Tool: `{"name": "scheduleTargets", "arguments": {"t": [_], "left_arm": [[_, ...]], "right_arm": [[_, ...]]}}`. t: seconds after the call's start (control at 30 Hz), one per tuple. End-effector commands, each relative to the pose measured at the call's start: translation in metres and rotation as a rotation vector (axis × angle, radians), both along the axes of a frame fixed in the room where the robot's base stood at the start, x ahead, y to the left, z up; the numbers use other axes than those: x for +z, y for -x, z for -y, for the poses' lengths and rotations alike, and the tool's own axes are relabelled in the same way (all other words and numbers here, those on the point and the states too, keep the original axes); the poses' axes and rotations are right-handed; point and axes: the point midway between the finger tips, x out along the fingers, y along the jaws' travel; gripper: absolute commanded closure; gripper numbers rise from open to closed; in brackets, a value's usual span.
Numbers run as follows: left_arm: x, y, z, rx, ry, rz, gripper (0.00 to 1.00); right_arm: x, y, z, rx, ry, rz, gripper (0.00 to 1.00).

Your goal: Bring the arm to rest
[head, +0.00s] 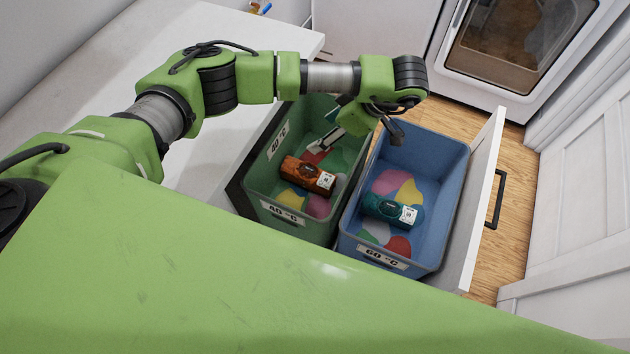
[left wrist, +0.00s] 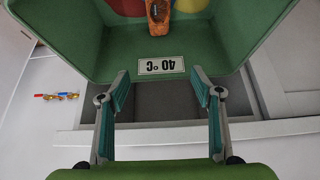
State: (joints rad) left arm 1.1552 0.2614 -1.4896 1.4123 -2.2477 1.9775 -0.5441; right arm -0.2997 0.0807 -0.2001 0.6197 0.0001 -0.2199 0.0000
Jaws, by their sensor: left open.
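My left arm reaches in from the left, and my left gripper (head: 357,138) hangs over the two bins in the head view, open with nothing between its fingers. In the left wrist view its fingers (left wrist: 160,82) are spread apart in front of the green bin's labelled wall. My right gripper is not in view.
A green bin (head: 262,206) labelled 40 °C holds an orange-brown item (head: 308,174). A blue bin (head: 432,245) labelled 60 °C holds a teal item (head: 385,209). Both sit in a pulled-out drawer (head: 487,180). A white countertop (head: 120,60) lies left; a glass-doored machine (head: 510,40) stands behind.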

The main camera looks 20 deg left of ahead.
Motion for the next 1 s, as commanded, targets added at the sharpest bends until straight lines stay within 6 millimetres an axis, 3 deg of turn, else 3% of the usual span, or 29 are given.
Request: {"name": "scheduleTargets", "arguments": {"t": [0.1, 0.27, 0.8, 1.0], "left_arm": [[0.017, 0.000, 0.010, -0.001, -0.001, 0.002, 0.41], [0.027, 0.001, 0.017, 0.000, -0.001, 0.001, 0.41], [0.029, 0.002, 0.018, 0.001, -0.001, 0.000, 0.41], [0.058, 0.001, 0.018, 0.001, 0.000, 0.000, 0.41]], "right_arm": [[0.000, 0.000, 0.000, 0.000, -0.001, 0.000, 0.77], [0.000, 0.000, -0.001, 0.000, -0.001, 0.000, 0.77], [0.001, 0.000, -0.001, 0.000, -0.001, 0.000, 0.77], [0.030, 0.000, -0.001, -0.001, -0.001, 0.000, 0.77]]}}
